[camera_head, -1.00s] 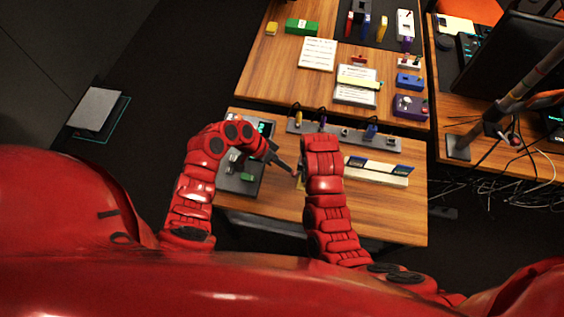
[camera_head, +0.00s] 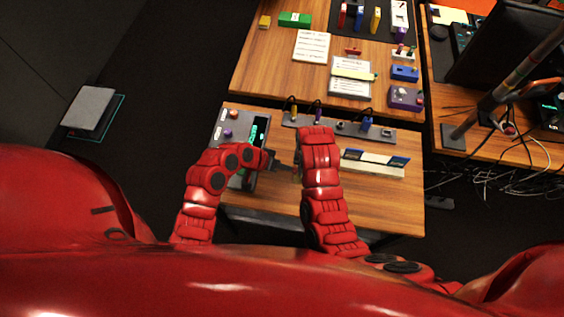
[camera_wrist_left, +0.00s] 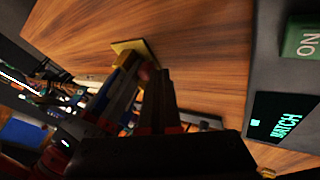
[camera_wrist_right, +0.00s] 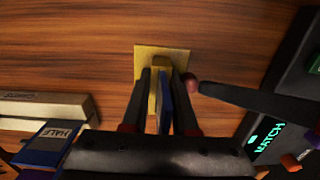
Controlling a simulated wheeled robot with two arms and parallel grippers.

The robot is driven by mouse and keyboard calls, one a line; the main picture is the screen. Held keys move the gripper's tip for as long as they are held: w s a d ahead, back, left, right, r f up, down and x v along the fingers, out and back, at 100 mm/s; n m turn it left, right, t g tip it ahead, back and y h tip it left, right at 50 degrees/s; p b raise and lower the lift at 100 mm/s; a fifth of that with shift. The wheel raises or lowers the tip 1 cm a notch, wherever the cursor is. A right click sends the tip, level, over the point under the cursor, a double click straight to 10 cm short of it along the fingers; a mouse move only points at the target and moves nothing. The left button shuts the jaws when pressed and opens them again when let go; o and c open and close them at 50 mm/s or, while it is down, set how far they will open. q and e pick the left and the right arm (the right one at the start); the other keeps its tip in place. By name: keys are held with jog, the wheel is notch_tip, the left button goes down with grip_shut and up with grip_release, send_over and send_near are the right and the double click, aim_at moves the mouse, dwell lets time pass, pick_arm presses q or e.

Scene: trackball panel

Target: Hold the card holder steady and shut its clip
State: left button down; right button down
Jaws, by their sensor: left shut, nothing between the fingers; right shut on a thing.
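The card holder (camera_wrist_right: 180,55) has a flat gold base on the wooden table and a narrow upright gold part beside a thin blue piece. My right gripper (camera_wrist_right: 160,80) is shut on this upright part, one dark finger on each side. The holder also shows in the left wrist view (camera_wrist_left: 138,46). My left gripper (camera_wrist_left: 158,75) is shut and empty, its tips close beside the holder; in the head view it (camera_head: 291,168) reaches in from the left. A reddish-brown round end (camera_wrist_right: 192,87) lies at its tips; contact cannot be told. My right arm hides the holder in the head view.
A grey rail (camera_head: 335,127) with cables lies behind. A pale block (camera_head: 372,168) with blue-topped cards lies to the right. Bare wood is free at the front right.

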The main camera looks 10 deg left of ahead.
pick_arm(q)
jog(key=shift+s+d+n+t+y, duration=0.3)
jog(key=shift+s+d+n+t, duration=0.15)
jog(key=shift+n, duration=0.25)
jog(key=shift+s+d, duration=0.15)
jog(key=shift+d, duration=0.1)
jog(key=shift+s+d, duration=0.15)
jog(key=shift+s, duration=0.05)
jog(key=shift+w, duration=0.15)
jog(key=shift+w+a+f, duration=0.1)
jog(key=shift+w+a, duration=0.1)
jog(key=shift+w, duration=0.45)
jog(key=shift+w+a, duration=0.2)
jog(key=shift+a, duration=0.2)
jog(key=a, duration=0.2)
jog(key=a+r, duration=0.1)
jog(key=a, duration=0.1)
jog(key=shift+a+r, duration=0.1)
jog(key=shift+a, duration=0.1)
jog(key=v, duration=0.8)
jog(key=shift+a+r, duration=0.15)
jog(key=shift+a, duration=0.1)
jog(key=shift+d, duration=0.1)
